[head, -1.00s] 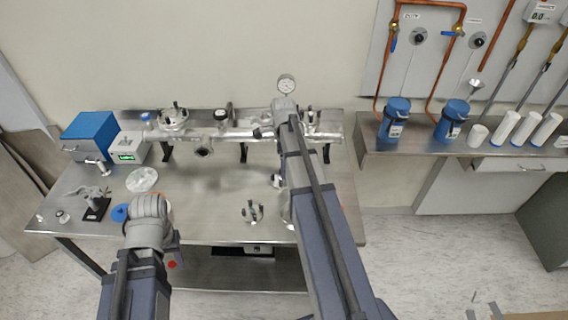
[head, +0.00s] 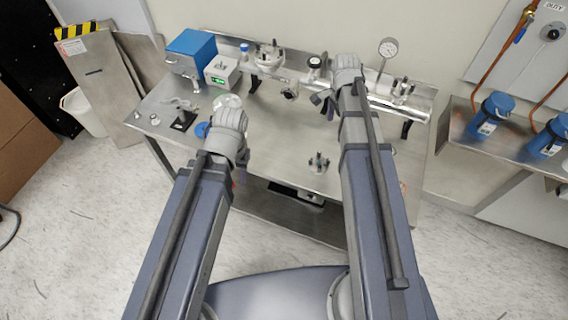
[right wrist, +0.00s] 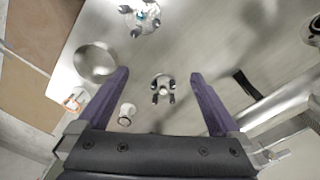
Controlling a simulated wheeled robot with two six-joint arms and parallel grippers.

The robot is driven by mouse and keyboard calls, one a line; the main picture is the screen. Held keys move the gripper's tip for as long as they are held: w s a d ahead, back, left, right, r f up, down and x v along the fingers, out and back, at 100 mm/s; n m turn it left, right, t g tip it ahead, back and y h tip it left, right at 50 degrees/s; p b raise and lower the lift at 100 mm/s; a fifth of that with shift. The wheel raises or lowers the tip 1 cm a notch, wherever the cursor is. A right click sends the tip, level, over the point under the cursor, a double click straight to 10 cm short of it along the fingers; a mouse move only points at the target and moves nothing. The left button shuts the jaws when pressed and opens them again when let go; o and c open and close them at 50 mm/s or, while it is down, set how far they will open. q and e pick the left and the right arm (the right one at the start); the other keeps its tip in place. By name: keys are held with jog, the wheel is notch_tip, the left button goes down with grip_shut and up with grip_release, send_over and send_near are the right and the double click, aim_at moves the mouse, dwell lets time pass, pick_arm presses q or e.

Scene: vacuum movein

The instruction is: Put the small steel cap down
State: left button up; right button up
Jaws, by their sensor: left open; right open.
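My right gripper (right wrist: 160,73) is open, its two purple fingers apart above the steel table. Between and below them is a small steel piece with dark knobs (right wrist: 163,88), and a short pale cylinder (right wrist: 127,114) stands near the left finger. I cannot tell for sure which is the small steel cap; nothing is gripped. In the head view the right gripper (head: 325,100) is partly hidden by my forearm. My left gripper (head: 240,160) is mostly hidden behind its wrist, near the table's front edge; no held thing shows there.
A clamped fitting (head: 318,162) stands at the front. A round steel dish (right wrist: 97,62) lies left of the right fingers. A blue box (head: 190,50) is at the back left.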

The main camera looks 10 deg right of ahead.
jog(key=s+a+n, duration=0.7)
jog(key=a+n, duration=0.3)
jog(key=s+a+n, duration=0.7)
jog(key=a+n, duration=0.3)
jog(key=shift+a+n+h, duration=0.3)
jog(key=shift+a+h, duration=0.1)
jog(key=shift+r, duration=0.1)
